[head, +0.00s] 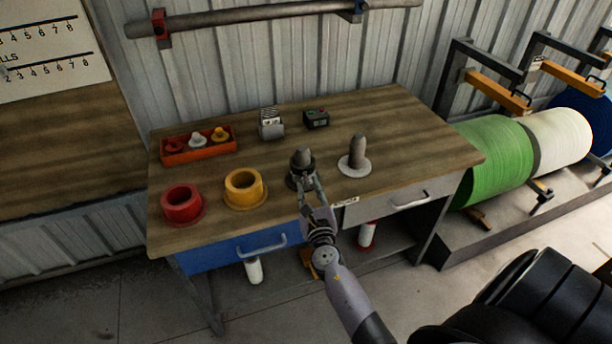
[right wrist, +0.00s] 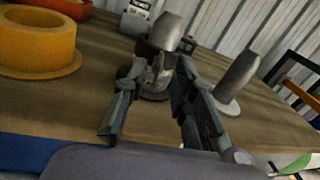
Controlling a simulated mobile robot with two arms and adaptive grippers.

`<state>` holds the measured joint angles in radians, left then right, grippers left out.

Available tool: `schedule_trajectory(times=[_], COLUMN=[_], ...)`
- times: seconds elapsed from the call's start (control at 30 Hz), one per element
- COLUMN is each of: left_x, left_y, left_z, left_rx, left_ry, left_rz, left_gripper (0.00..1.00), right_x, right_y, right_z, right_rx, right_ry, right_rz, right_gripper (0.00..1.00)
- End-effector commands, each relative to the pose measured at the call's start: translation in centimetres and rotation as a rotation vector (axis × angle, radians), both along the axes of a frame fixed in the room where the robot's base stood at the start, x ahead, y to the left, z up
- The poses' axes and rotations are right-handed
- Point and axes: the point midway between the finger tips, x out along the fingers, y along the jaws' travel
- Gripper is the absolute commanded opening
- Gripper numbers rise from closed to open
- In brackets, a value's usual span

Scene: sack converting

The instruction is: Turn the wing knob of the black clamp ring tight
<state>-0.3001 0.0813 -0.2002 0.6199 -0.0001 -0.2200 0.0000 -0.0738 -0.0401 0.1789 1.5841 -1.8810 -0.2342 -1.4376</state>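The black clamp ring (head: 293,183) sits on the table near its front edge, around the foot of an upright grey rounded plug (head: 302,157). The ring also shows in the right wrist view (right wrist: 154,95), with the small brownish wing knob (right wrist: 155,70) on the side facing me. My right gripper (head: 306,181) reaches in from the front at the ring. In the right wrist view its two fingertips (right wrist: 157,76) stand apart, one on each side of the knob, with gaps visible. The fingers partly hide the ring. My left gripper is not in view.
A red ring (head: 182,205) and a yellow ring (head: 244,190) stand to the left. A grey cone on a pale disc (head: 356,160) stands close on the right. An orange tray (head: 200,155) and two small devices (head: 271,125) (head: 316,119) are behind.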

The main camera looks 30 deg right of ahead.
Motion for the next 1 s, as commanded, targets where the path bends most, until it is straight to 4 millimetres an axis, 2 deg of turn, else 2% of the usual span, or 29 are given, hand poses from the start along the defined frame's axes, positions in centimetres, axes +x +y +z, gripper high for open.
schedule_trajectory(times=[0.1,0.27,0.67,1.0], left_x=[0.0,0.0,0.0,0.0], left_y=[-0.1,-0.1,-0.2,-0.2], left_z=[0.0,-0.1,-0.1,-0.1], left_rx=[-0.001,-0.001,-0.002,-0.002], left_ry=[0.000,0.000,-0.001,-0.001], left_rz=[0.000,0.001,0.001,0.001], left_gripper=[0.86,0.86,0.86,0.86], right_x=[2.1,3.8,4.5,4.5], right_y=[-1.0,-1.7,-2.0,-1.9], right_z=[0.1,0.0,0.0,0.0], right_rx=[-0.002,0.000,0.000,0.000], right_ry=[-0.002,-0.001,0.000,0.000], right_rz=[-0.001,0.000,0.000,0.000], right_gripper=[0.25,0.25,0.25,0.03])
